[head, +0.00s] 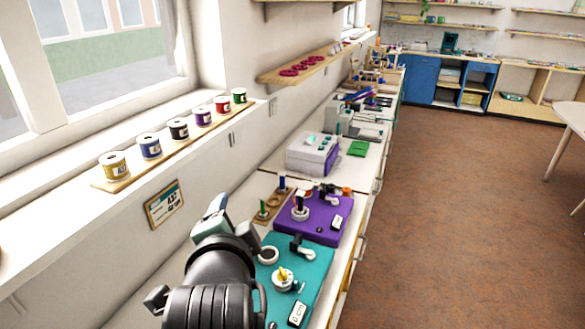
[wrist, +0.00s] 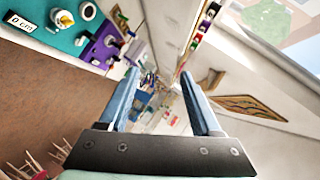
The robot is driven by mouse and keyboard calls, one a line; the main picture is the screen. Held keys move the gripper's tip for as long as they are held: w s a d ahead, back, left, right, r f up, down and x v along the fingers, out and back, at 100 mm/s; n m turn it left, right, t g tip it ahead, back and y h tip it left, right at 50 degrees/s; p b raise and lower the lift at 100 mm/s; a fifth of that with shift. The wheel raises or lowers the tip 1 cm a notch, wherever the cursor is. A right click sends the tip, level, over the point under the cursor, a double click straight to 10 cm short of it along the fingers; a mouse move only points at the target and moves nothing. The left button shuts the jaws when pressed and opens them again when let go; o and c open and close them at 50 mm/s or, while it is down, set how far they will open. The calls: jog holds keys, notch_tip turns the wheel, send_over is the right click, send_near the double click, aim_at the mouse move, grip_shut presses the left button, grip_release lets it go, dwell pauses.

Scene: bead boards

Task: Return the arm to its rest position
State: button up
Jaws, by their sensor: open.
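My gripper (head: 217,207) is raised at the left of the teal board (head: 312,262) in the head view, with my dark arm in the foreground. In the wrist view its two blue fingers stand wide apart, and my gripper (wrist: 160,78) is open with nothing held between them. The teal board carries a white round piece with a yellow top (head: 284,278). The purple board (head: 322,222) lies just beyond it with a grey post piece (head: 299,208). Both boards also show at the upper left of the wrist view, the teal one (wrist: 58,37) nearer the corner. My arm hides part of the counter.
A row of coloured spools (head: 178,129) stands on the windowsill to the left. A small framed card (head: 164,204) is on the wall below. A grey-white machine (head: 314,154) sits farther along the counter. The brown floor (head: 450,220) at the right is clear.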

jog(key=s+d+r+n+t+h, duration=0.1)
jog(key=d+r+n+t, duration=0.15)
jog(key=r, duration=0.45)
jog(key=d+r+n+t, duration=0.1)
jog(key=d+r+t, duration=0.15)
jog(key=r, duration=0.35)
jog(key=s+d+r+n+t, duration=0.2)
jog(key=s+r+n+t, duration=0.2)
jog(key=r, duration=0.6)
jog(key=s+d+r+n+t+h, duration=0.1)
jog(key=s+r+n+t, duration=0.3)
jog(key=s+r, duration=0.5)
jog(key=shift+s+d+r+t, duration=0.25)
jog(key=shift+d+r+t, duration=0.15)
jog(key=shift+d+r, duration=0.3)
jog(key=shift+a+n, duration=0.1)
jog(key=shift+n, duration=0.25)
